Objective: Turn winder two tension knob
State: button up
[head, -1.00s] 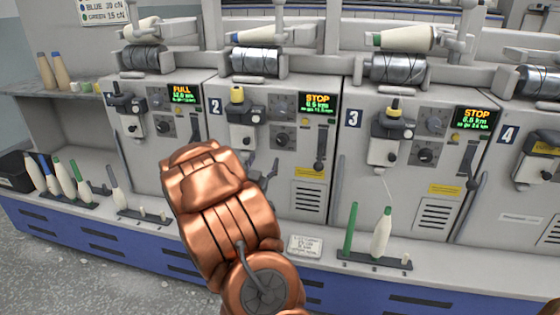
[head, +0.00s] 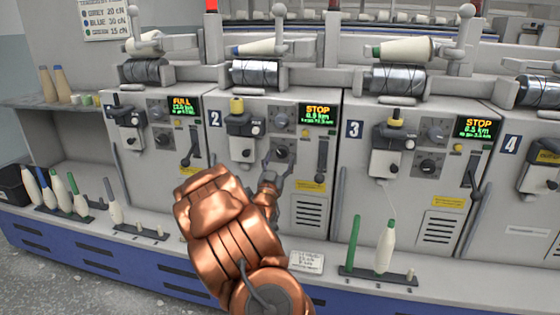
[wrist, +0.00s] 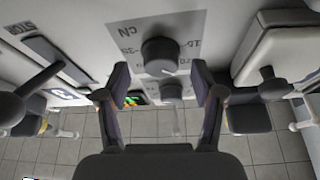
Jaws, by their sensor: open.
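Winder two is the grey unit marked 2 (head: 215,119), with a yellow-topped splicer and a STOP display (head: 318,115). Its lower dark knob (head: 281,152) is beside my gripper (head: 277,161), whose open fingers point up at it. In the wrist view, turned upside down, this round dark knob (wrist: 160,55) with a light pointer mark sits on a grey plate with a "CN" scale. It is ahead of my open fingertips (wrist: 161,78), roughly between them; contact is not visible. A second knob (wrist: 171,91) shows beyond it; it is the upper knob (head: 283,133) in the head view.
A dark lever (head: 322,160) stands right of the knobs. The splicer (head: 240,130) is to their left. Winder three (head: 353,129) is to the right. Below, a peg tray (head: 375,271) holds a green tube and a white bobbin. A label card (head: 306,262) lies on the ledge.

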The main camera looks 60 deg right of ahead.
jog(key=shift+w+d+r, duration=0.15)
jog(key=shift+d+r, duration=0.05)
jog(key=shift+d, duration=0.2)
jog(key=shift+c, duration=0.2)
jog(key=c, duration=1.1)
jog(key=shift+w+m+g, duration=0.1)
jog(key=shift+m+g, duration=0.3)
jog(key=shift+m, duration=0.2)
jog(key=m+g, duration=0.1)
jog(key=m, duration=0.2)
jog(key=m+g, duration=0.1)
jog(key=m, duration=0.1)
jog(key=shift+w+a+m+g+b, duration=0.1)
jog(key=shift+w+m+g+b, duration=0.05)
jog(key=shift+m+g+b, duration=0.25)
jog(key=shift+w+r+m+g+y+b, duration=0.15)
jog(key=shift+m+g, duration=0.5)
jog(key=shift+m, duration=0.85)
jog(key=shift+s+f+m+g+y+b, duration=0.2)
jog(key=shift+m+g, duration=0.45)
jog(key=shift+m, duration=1.15)
jog(key=o, duration=1.1)
jog(key=shift+r, duration=0.2)
